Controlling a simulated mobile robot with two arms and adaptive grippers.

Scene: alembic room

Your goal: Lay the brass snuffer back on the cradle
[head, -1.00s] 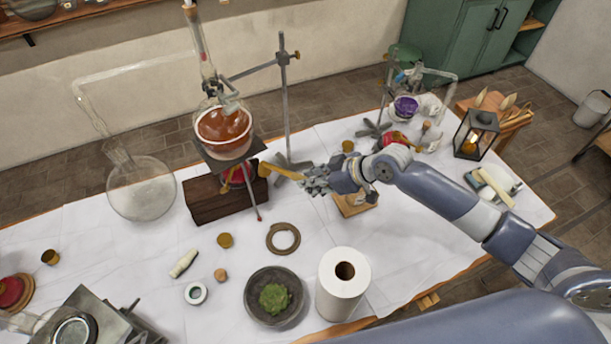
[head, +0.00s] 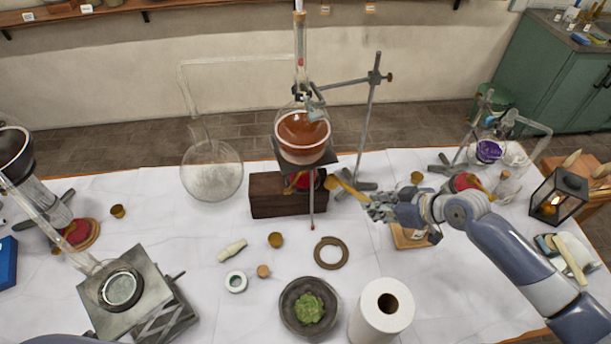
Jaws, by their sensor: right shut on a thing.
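My right gripper (head: 374,207) is shut on the brass snuffer (head: 350,191). The snuffer is a thin golden rod that points left from the fingers, its bell end close to the burner (head: 302,181) under the flask of amber liquid. The gripper hangs above the white table. A small light wooden block (head: 408,239), which looks like the cradle, sits just below and right of the gripper, partly hidden by the hand. My left gripper is not in view.
The amber flask (head: 303,135) stands on a plate over a dark wooden block (head: 268,200), with a clamp stand (head: 369,125) close behind the snuffer. A paper roll (head: 382,312), mortar (head: 305,322) and rope ring (head: 331,253) lie in front. A lantern (head: 558,196) stands right.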

